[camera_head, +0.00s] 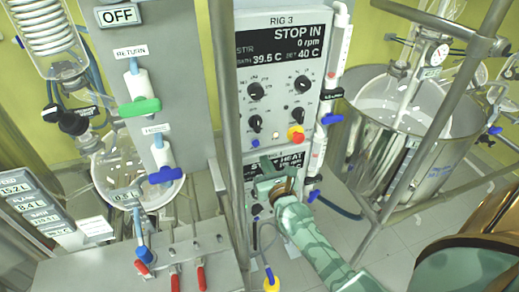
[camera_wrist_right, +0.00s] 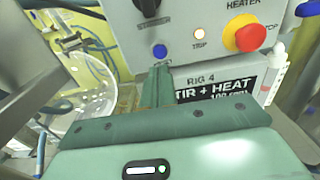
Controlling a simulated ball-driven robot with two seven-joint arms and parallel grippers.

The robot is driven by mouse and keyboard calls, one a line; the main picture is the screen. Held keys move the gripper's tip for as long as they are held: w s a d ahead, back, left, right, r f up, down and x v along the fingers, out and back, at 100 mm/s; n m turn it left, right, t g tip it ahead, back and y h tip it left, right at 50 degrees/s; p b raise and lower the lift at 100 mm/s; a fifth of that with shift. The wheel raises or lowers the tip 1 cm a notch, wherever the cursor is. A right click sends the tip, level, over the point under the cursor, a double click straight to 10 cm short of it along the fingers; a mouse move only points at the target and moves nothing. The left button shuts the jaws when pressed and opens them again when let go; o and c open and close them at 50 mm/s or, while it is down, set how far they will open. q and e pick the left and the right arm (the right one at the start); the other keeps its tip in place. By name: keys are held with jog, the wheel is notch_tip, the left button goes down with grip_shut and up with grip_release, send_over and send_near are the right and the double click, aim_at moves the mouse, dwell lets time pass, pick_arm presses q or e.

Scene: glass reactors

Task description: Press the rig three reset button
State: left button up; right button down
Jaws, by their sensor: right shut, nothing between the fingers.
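The RIG 3 panel (camera_head: 282,110) is in the middle of the head view; its display (camera_head: 280,45) reads STOP IN, 0 rpm, 39.5 C, set 40 C. A small blue button (camera_head: 255,143) is at its lower left; I cannot read its label. My right gripper (camera_head: 266,163) is shut and empty, in front of the RIG 4 display. In the right wrist view its fingertips (camera_wrist_right: 159,70) appear just below the blue button, seemingly apart from it. My left gripper is out of view.
A red stop button on a yellow base (camera_head: 296,134) is right of the blue button. The RIG 4 panel (camera_wrist_right: 215,88) is directly below. A metal post (camera_head: 226,110) runs along the panel's left side. A steel vessel (camera_head: 345,140) stands at right.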

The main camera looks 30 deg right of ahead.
aim_at(257, 144)
jog(key=x, duration=0.5)
jog(key=shift+w+d, duration=0.1)
jog(key=shift+w, duration=0.3)
jog(key=shift+w, duration=0.1)
